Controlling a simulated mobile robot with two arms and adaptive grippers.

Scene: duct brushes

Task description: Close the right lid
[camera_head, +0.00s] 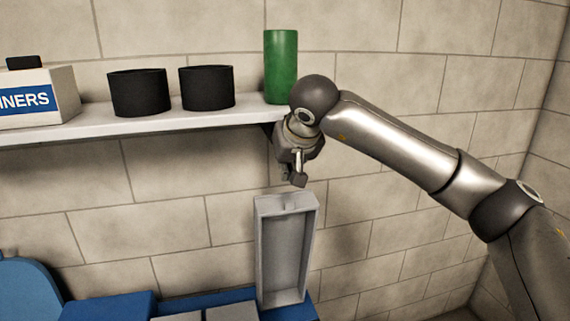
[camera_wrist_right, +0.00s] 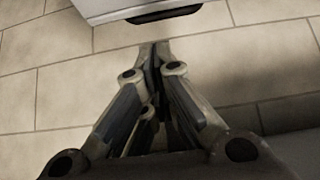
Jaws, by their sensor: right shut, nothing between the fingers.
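The right lid (camera_head: 285,250) is a grey, shallow, tray-like panel with a raised rim. It stands upright and open at the right end of a blue container (camera_head: 215,300), its hollow side facing me. My right gripper (camera_head: 298,180) hangs just above the lid's top edge, pointing down, and appears apart from it. In the right wrist view the fingers (camera_wrist_right: 160,52) are together with nothing between them. My left gripper is in neither view. The lid's lower end is near the bottom of the head view.
A shelf (camera_head: 160,124) above holds a green cylinder (camera_head: 281,66), two black cups (camera_head: 138,92) and a labelled box (camera_head: 38,97). The cylinder stands close to my right wrist. A blue rounded object (camera_head: 25,290) is at lower left. Brick wall lies behind.

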